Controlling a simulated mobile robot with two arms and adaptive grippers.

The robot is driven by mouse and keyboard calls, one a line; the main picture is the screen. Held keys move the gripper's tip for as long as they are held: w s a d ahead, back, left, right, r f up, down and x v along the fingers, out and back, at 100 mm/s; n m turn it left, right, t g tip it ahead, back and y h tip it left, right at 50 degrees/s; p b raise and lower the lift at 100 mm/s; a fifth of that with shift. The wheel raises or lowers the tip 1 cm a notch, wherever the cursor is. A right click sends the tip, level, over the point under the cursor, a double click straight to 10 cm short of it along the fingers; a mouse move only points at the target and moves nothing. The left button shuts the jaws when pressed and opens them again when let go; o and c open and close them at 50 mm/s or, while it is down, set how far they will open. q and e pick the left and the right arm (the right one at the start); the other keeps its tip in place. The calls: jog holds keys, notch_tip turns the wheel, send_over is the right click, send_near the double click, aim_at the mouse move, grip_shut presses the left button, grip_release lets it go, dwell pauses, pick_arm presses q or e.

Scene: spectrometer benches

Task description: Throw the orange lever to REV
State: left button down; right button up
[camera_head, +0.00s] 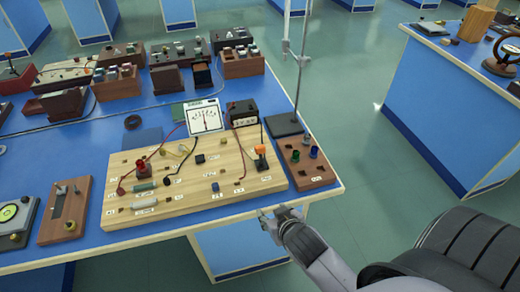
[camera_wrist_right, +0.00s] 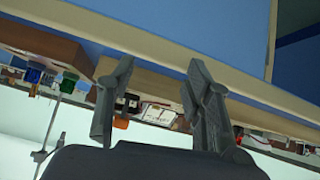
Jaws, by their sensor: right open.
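The orange lever (camera_head: 259,150) stands at the right end of a light wooden circuit board (camera_head: 215,177) on the blue bench. Small labels lie around its dark base, too small to read. My right gripper (camera_head: 278,215) is at the bench's front edge, nearer than the lever and apart from it. In the right wrist view the two fingers of my right gripper (camera_wrist_right: 160,68) are spread with nothing between them. A small orange patch (camera_wrist_right: 121,123), likely the lever, shows beside the left finger and is partly hidden. My left gripper is not in view.
A brown block with green and blue knobs (camera_head: 304,167) sits right of the board. A stand with a tall rod (camera_head: 286,124) rises behind it. A meter (camera_head: 204,117) and a dark box (camera_head: 242,112) stand behind the board. Open floor separates this bench from another at right.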

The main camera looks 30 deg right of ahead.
aim_at(261, 149)
notch_tip(261, 149, up, 14)
jog(key=w+d+m+t+h, duration=0.1)
jog(key=w+d+m+t, duration=0.1)
jog(key=w+t, duration=0.15)
jog(key=x, duration=0.8)
jog(key=p+x, duration=0.1)
jog(key=x, duration=0.7)
jog(key=shift+d+r, duration=0.15)
jog(key=shift+d, duration=0.1)
